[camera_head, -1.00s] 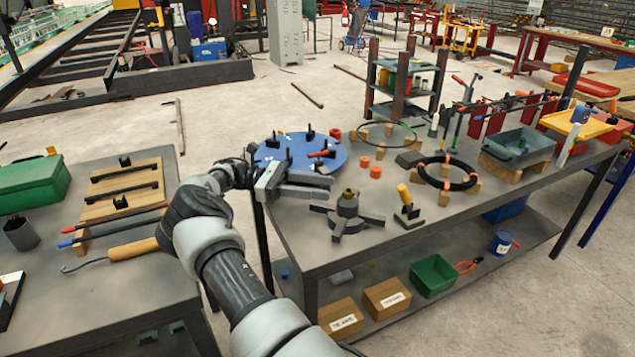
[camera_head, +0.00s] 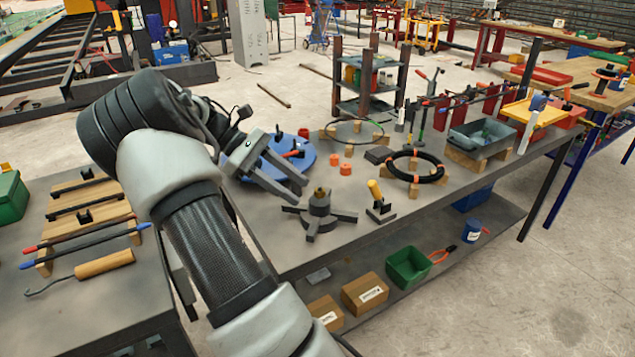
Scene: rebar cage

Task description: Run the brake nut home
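A brass-coloured nut (camera_head: 320,192), which looks like the brake nut, sits on top of a dark hub (camera_head: 319,210) with splayed legs. The hub stands on the right-hand workbench (camera_head: 300,254) near its front left part. My gripper (camera_head: 301,192) is up and to the left of the hub in the picture, with its two grey fingers apart and pointing down to the right. Nothing shows between the fingers. The fingertips look close to the nut in the picture but apart from it. How seated the nut is cannot be told.
A blue round plate (camera_head: 301,160) lies behind my gripper, partly hidden by it. A yellow-handled tool on a stand (camera_head: 379,200) is just right of the hub. A black ring (camera_head: 417,166) on blocks lies farther right. Another bench (camera_head: 90,290) is at left.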

